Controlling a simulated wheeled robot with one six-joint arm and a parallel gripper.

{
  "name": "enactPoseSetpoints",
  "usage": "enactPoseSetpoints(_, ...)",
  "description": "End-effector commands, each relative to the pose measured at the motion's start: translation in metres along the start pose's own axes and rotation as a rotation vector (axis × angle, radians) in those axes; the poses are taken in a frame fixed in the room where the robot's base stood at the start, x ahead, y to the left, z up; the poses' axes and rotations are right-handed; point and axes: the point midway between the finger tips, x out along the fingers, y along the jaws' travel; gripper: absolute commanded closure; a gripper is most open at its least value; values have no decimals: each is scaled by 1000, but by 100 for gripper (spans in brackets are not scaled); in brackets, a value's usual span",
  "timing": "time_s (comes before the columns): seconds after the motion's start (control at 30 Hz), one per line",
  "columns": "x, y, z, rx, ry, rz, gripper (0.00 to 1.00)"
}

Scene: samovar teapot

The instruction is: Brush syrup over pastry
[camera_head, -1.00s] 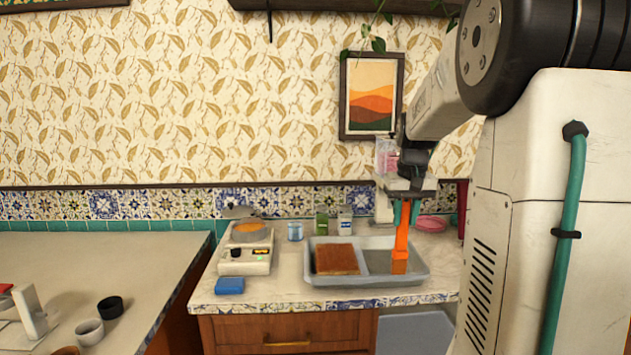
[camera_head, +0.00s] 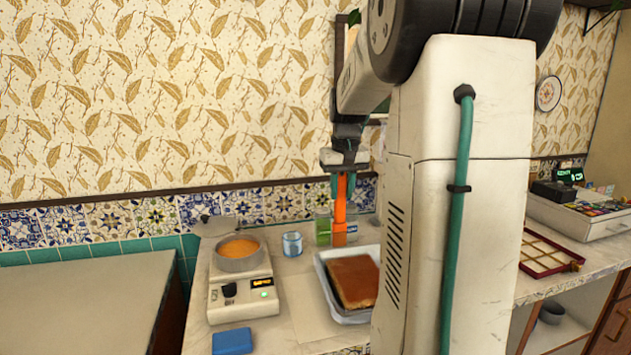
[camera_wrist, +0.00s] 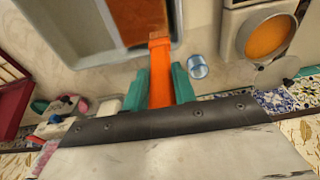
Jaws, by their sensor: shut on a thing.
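My gripper (camera_head: 343,183) is shut on the handle of an orange brush (camera_head: 340,218), which hangs upright. In the head view the brush appears at the far edge of the tray, its tip before the jars. In the wrist view the brush (camera_wrist: 160,60) points from between the teal fingers (camera_wrist: 161,88) towards the pastry (camera_wrist: 142,18). The brown, flat pastry (camera_head: 355,281) lies in a pale tray (camera_head: 324,284), whose right part is hidden by my arm. A pot (camera_head: 239,263) of orange syrup (camera_head: 238,248) stands on a hot plate (camera_head: 242,297) to the left.
A blue glass (camera_head: 292,244) stands between the pot and the brush. A green jar (camera_head: 322,228) is at the wall. A blue sponge (camera_head: 232,341) lies at the front. A red-framed tray (camera_head: 548,252) is on the right counter. The counter between hot plate and tray is clear.

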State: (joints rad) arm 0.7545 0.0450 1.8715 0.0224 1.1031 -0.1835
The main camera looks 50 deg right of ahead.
Motion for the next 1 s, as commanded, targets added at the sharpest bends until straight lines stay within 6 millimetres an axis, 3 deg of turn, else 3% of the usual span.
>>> enactPoseSetpoints(0.17,6,0,1,0,-1,0,100)
enactPoseSetpoints(0.6,49,-3,6,-4,-1,-1,100)
enactPoseSetpoints(1.0,55,-3,7,-4,0,0,100)
